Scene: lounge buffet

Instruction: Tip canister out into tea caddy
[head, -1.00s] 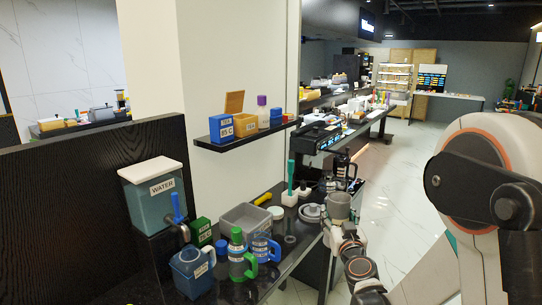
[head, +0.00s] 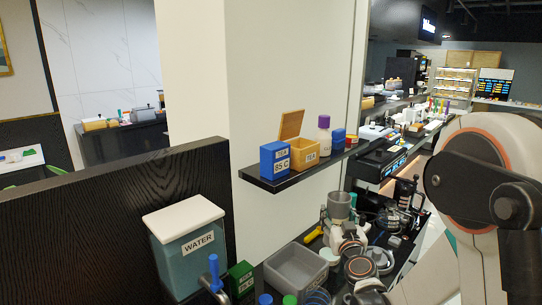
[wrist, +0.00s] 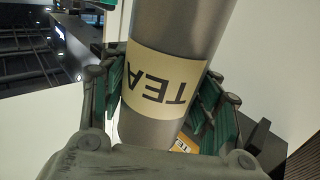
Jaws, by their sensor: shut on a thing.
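My gripper (wrist: 162,100) is shut on a grey canister (wrist: 180,35) with a cream TEA label, its green-padded fingers on either side. In the head view the canister (head: 339,205) looks upright, in front of the counter and below the right part of the wall shelf. The tea caddy (head: 305,153) is a tan box with a TEA label and a raised wooden lid, on the shelf. A small part of the caddy (wrist: 181,146) shows behind the canister in the wrist view. The canister's contents are hidden.
The black shelf (head: 262,183) also holds a blue box (head: 274,160) left of the caddy and a purple-capped bottle (head: 324,135) to its right. Below are a WATER dispenser (head: 187,245), a grey bin (head: 296,268) and a green box (head: 241,278).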

